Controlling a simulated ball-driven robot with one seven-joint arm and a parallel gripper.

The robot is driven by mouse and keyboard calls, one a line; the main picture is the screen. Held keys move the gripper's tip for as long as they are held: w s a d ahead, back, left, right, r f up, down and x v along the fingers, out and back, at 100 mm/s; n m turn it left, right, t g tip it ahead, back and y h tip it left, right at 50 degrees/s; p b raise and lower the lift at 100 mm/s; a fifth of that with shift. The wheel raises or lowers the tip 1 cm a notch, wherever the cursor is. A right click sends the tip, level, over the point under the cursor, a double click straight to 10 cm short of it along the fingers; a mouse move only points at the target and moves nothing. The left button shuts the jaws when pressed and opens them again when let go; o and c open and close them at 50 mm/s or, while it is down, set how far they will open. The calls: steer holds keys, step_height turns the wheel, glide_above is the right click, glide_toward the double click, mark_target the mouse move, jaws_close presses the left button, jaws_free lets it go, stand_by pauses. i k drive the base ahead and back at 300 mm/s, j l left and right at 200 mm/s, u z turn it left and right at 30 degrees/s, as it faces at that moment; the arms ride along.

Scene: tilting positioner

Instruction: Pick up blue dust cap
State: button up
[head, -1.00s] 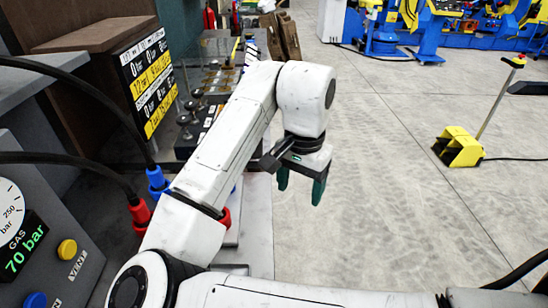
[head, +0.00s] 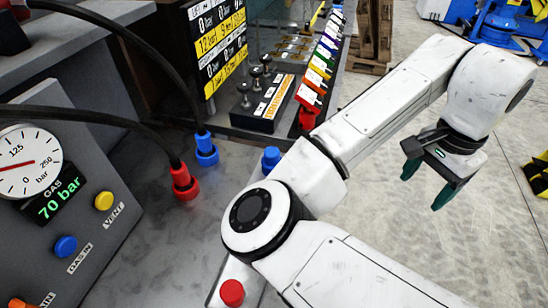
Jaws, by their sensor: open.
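A blue cap (head: 271,158), which looks like the blue dust cap, stands on a pale strip just left of my arm. My arm hides part of that strip. A red cap (head: 231,292) sits at the strip's near end. My gripper (head: 427,183) is open and empty, with its green fingers pointing down. It hangs well to the right of the blue cap, over the floor. A blue hose coupling (head: 206,150) and a red hose coupling (head: 184,182) stand on the bench, left of the blue cap.
A grey gas panel (head: 80,225) with a gauge and buttons stands at the left. Black hoses (head: 110,120) arch from it to the couplings. A dark block (head: 262,103) with orange-white labels and a row of coloured tags (head: 322,60) stand behind. Open floor lies at the right.

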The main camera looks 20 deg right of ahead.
mark_target(272, 155)
steer(key=i+u, duration=0.5)
steer(key=i+l+u, duration=0.15)
steer(key=i+u, duration=0.2)
steer(key=u, duration=0.15)
